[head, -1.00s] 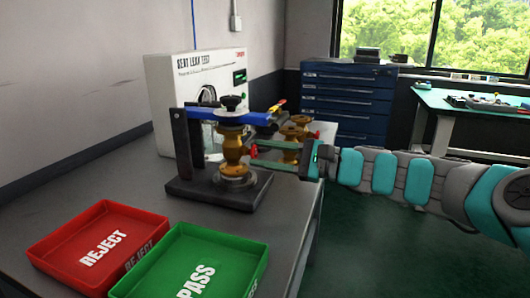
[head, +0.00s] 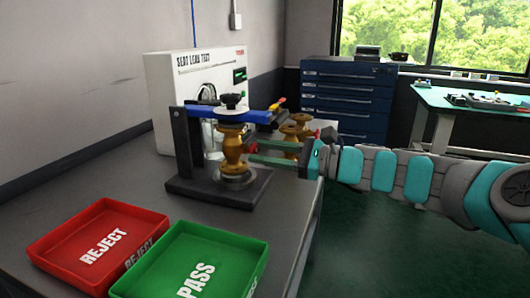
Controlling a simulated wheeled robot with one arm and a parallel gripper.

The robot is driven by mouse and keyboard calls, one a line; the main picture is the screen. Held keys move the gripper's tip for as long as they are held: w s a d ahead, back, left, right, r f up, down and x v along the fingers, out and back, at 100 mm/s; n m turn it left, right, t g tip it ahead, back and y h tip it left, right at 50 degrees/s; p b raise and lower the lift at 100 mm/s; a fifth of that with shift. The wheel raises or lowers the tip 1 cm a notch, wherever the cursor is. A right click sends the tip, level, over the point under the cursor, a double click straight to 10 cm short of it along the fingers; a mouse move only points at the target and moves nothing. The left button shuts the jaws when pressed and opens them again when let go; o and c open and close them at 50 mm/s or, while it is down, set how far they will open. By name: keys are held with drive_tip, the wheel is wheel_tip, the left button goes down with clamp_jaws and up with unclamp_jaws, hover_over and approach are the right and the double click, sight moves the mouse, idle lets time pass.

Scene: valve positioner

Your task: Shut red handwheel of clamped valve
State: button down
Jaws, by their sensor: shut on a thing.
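The brass valve (head: 233,150) stands upright in the clamp stand, under the blue clamp bar (head: 228,115) with its black knob (head: 232,99). Its red handwheel is on the right side of the body, and my fingertips hide nearly all of it. My gripper (head: 253,152) reaches in from the right with its green fingers level and is shut on the handwheel. How far the handwheel is turned cannot be seen.
A red REJECT tray (head: 62,228) and a green PASS tray (head: 225,240) lie in front on the bench. The white seat leak test box (head: 165,90) stands behind the stand. Other brass valves (head: 300,124) stand behind my fingers, close to them.

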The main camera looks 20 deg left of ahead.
drive_tip(key=shift+c, duration=2.2)
unclamp_jaws()
drive_tip(key=d, duration=0.7)
drive_tip(key=shift+s+d+b, duration=0.3)
drive_tip(key=shift+d+b, duration=0.05)
drive_tip(key=shift+d, duration=0.05)
